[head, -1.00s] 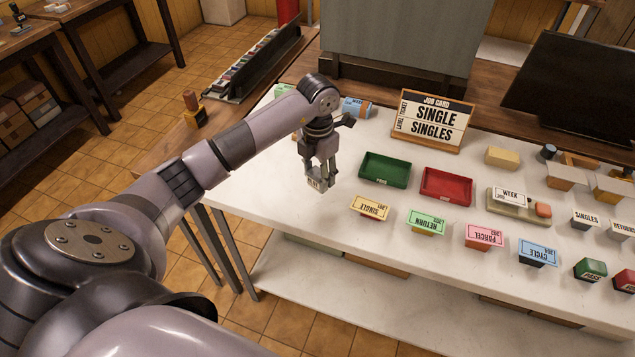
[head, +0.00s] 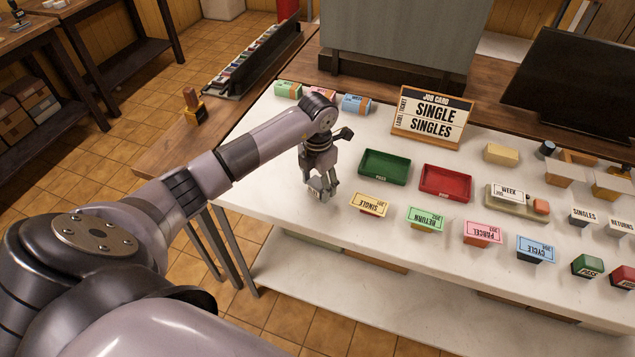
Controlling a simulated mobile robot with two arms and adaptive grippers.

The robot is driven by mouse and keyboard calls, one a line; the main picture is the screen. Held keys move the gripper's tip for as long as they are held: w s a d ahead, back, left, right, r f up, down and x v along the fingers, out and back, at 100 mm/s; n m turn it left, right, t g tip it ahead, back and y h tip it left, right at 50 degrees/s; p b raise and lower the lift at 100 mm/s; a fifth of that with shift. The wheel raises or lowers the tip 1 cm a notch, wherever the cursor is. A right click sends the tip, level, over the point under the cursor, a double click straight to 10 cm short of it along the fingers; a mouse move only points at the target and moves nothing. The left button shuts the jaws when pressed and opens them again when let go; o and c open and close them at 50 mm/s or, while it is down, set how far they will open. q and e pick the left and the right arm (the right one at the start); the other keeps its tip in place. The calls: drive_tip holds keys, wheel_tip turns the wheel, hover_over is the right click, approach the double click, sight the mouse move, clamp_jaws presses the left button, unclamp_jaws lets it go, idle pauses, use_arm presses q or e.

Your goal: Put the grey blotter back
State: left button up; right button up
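My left gripper (head: 321,190) points down over the left front part of the white counter (head: 262,190), left of the yellow SINGLE block (head: 370,204). Its fingers are small and grey here, and I cannot tell whether anything is between them. I cannot make out a grey blotter with certainty, and one between the fingers would be hard to tell from them. My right gripper is not in view.
A green tray (head: 384,168) and a red tray (head: 446,183) lie right of the gripper. The RETURN block (head: 425,219), PARCEL block (head: 482,232) and CYCLE block (head: 536,249) line the front. A job card (head: 432,118) stands behind.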

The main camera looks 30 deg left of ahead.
sight(318, 182)
use_arm(q)
drive_tip(key=shift+o, duration=0.2)
drive_tip(key=shift+r, duration=0.25)
drive_tip(key=shift+w+r, duration=0.1)
drive_tip(key=shift+r, duration=0.25)
wheel_tip(318, 182, up, 11)
drive_tip(key=b, duration=0.3)
